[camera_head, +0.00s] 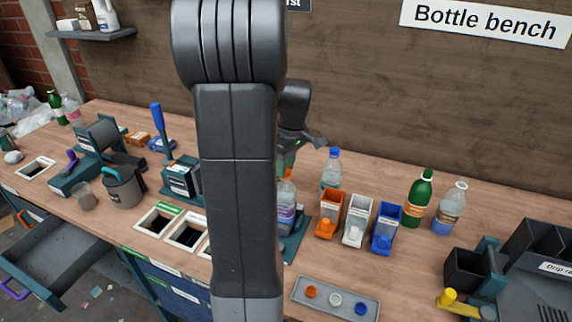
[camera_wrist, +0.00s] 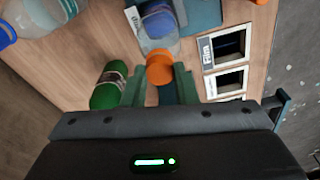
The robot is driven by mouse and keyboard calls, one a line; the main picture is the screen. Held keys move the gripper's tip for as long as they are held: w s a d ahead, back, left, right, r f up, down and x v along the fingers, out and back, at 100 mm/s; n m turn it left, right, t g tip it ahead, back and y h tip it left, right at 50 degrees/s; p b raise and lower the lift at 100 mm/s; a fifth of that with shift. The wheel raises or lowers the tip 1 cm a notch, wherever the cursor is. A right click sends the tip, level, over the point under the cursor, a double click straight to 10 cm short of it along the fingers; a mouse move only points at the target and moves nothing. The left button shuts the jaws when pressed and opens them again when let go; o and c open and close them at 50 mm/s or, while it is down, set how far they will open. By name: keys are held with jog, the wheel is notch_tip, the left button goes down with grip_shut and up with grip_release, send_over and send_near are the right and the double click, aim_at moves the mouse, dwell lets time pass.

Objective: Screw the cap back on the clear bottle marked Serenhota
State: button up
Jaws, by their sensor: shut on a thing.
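A clear bottle (camera_head: 286,212) with a purple band stands upright in a teal holder (camera_head: 298,240), partly hidden by my arm. Its label is too small to read. An orange cap (camera_head: 288,174) is at the top of its neck; I cannot tell whether it is seated on the thread. My gripper (camera_head: 289,164) is over the bottle, shut on the cap. In the wrist view the green fingers (camera_wrist: 160,85) are on either side of the orange cap (camera_wrist: 160,68), with the clear bottle (camera_wrist: 157,38) beyond it.
Orange, white and blue bins (camera_head: 356,222) stand right of the holder, with a blue-capped clear bottle (camera_head: 331,168) behind. A green bottle (camera_head: 418,200) and another clear bottle (camera_head: 449,210) stand farther right. A tray of loose caps (camera_head: 322,301) lies in front.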

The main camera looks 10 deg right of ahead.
jog(key=shift+m, duration=1.2)
jog(key=shift+m+h, duration=0.3)
jog(key=shift+m, duration=2.3)
jog(key=shift+m+h, duration=0.3)
jog(key=shift+m, duration=2.3)
